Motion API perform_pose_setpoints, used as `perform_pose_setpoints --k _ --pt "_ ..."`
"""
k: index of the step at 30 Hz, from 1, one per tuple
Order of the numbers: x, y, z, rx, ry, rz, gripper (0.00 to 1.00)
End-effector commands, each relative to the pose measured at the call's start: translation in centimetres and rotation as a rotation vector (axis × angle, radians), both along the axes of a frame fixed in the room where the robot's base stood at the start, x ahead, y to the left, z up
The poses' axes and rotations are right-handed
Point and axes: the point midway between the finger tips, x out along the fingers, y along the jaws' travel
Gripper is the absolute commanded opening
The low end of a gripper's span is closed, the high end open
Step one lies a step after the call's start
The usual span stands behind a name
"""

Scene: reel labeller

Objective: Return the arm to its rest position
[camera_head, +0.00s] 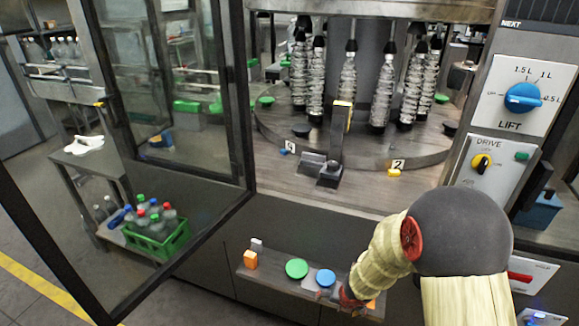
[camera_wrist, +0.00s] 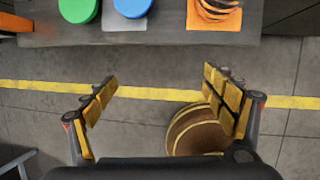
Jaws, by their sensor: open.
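My arm reaches down at the lower right of the head view, over a narrow shelf (camera_head: 268,277). My gripper (camera_head: 350,298) is at its end, small and partly hidden there. In the wrist view my gripper (camera_wrist: 163,97) has its two yellow-padded fingers wide apart with nothing between them. Grey floor with a yellow line shows between and beyond the fingers. The shelf edge (camera_wrist: 160,38) lies at the top of that view, apart from the fingertips.
The shelf holds a green disc (camera_head: 296,268), a blue disc (camera_head: 325,278) and an orange block (camera_head: 250,259). An open glass door (camera_head: 205,212) stands at left. A carousel (camera_head: 365,150) with bottles is behind. A control panel (camera_head: 520,95) is at right, near my arm. A green crate (camera_head: 160,241) holds bottles.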

Motion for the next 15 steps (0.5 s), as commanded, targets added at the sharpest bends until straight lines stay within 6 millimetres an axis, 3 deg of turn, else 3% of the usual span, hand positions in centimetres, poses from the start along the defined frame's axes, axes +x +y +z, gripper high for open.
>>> perform_pose_setpoints --k 5,9,15 --pt "-1.8 -5.1 4.2 0.052 -0.002 -0.682 0.84" --pt "-4.9 -8.1 9.2 0.141 -0.046 -1.248 0.84" --pt "-11.8 -9.1 17.2 0.352 -0.098 -2.026 0.84"
